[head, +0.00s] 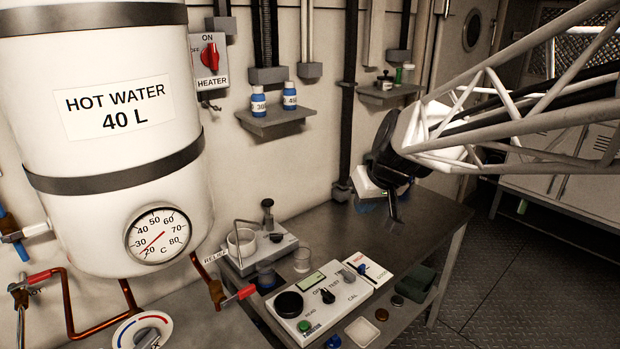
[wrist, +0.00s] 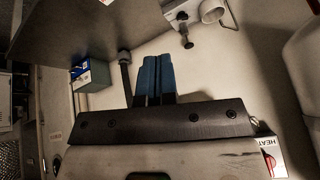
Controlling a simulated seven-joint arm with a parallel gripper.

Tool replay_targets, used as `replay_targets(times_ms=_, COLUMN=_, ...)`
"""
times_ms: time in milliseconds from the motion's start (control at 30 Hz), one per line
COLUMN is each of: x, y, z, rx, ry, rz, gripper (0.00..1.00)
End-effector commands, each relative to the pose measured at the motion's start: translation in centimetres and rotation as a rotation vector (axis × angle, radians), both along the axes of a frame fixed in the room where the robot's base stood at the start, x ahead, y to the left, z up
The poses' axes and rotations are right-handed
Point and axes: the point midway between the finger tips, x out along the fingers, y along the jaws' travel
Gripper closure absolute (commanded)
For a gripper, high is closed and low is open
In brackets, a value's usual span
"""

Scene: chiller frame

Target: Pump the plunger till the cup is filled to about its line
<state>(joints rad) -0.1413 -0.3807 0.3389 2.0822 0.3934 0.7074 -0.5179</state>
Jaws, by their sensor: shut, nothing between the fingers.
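The plunger (head: 267,208) is a dark knob on a stem, upright at the back of a grey pump base (head: 285,245) on the bench. It also shows in the wrist view (wrist: 186,42). A white round vessel (head: 241,243) stands on the base beside it. A small clear cup (head: 302,261) stands at the base's right; no fill line or level can be made out. My gripper (head: 394,212) is shut and empty, above the bench well right of the plunger. Its blue fingers (wrist: 153,62) are together in the wrist view.
A meter panel (head: 320,300) with knobs lies in front of the cup. The hot water tank (head: 100,130) stands left. A wall shelf (head: 275,120) holds two blue bottles. The bench top (head: 430,220) is clear on the right.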

Motion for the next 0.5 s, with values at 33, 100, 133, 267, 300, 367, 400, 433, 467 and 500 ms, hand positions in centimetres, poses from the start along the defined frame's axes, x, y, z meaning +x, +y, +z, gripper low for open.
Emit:
replay_targets(times_ms=33, x=1.6, y=1.0, z=-0.2, rx=0.007, ry=-0.011, rz=0.021, gripper=1.0)
replay_targets(times_ms=100, x=3.6, y=2.3, z=-0.4, rx=0.019, ry=-0.033, rz=0.049, gripper=1.0)
replay_targets(times_ms=133, x=4.5, y=2.9, z=-0.4, rx=0.023, ry=-0.043, rz=0.061, gripper=1.0)
replay_targets(times_ms=267, x=8.2, y=5.3, z=-0.9, rx=0.041, ry=-0.085, rz=0.108, gripper=1.0)
replay_targets(times_ms=300, x=9.3, y=6.1, z=-1.1, rx=0.044, ry=-0.098, rz=0.123, gripper=1.0)
replay_targets(times_ms=367, x=10.9, y=7.3, z=-1.4, rx=0.051, ry=-0.118, rz=0.143, gripper=1.0)
replay_targets(times_ms=400, x=12.0, y=8.1, z=-1.7, rx=0.055, ry=-0.13, rz=0.156, gripper=1.0)
replay_targets(times_ms=433, x=12.8, y=8.7, z=-1.9, rx=0.058, ry=-0.14, rz=0.166, gripper=1.0)
replay_targets(times_ms=467, x=13.6, y=9.3, z=-2.1, rx=0.061, ry=-0.15, rz=0.174, gripper=1.0)
replay_targets(times_ms=500, x=14.6, y=10.2, z=-2.5, rx=0.064, ry=-0.163, rz=0.188, gripper=1.0)
